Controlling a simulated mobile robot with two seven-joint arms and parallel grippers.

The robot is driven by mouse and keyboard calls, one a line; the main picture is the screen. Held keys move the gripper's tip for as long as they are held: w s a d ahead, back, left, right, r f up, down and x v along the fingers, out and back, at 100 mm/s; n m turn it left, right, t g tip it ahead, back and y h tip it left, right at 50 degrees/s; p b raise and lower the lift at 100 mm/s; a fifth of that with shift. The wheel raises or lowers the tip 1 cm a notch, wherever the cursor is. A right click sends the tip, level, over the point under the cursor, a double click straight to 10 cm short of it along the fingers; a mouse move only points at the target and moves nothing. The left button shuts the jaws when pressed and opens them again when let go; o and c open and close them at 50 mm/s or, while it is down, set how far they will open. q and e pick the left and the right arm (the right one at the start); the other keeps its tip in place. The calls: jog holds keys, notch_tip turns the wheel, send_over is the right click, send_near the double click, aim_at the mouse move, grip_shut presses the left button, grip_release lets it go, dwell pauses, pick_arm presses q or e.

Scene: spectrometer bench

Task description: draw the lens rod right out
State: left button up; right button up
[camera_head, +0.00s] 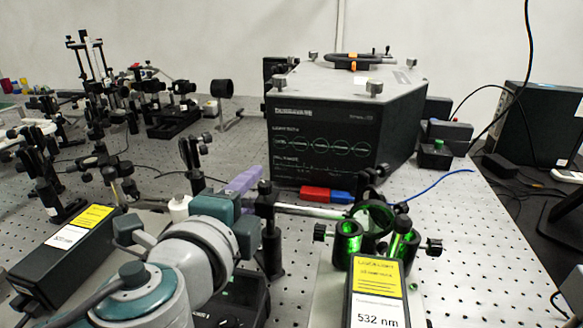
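My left arm (190,262), grey and teal, reaches in from the bottom left toward the bench middle. Its far end lies beside a black post (268,215); the fingers are not clearly visible. A purple piece (246,178) shows just beyond it, and I cannot tell whether it belongs to the gripper. A thin silver rod (312,210) lies roughly level between the black post and a black round lens mount (372,216), which is lit green. I cannot tell whether anything grips the rod. My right gripper is out of view.
A yellow-labelled 532 nm laser (378,298) stands in front of the mount. The large black spectrometer (325,140) stands behind, with a red and blue block (325,194) before it. Another laser box (68,255) and several optics posts are at left. Perforated bench at right is mostly clear.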

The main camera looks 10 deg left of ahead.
pick_arm(q)
jog(key=shift+w, duration=0.1)
grip_shut()
dwell(0.3)
dwell(1.1)
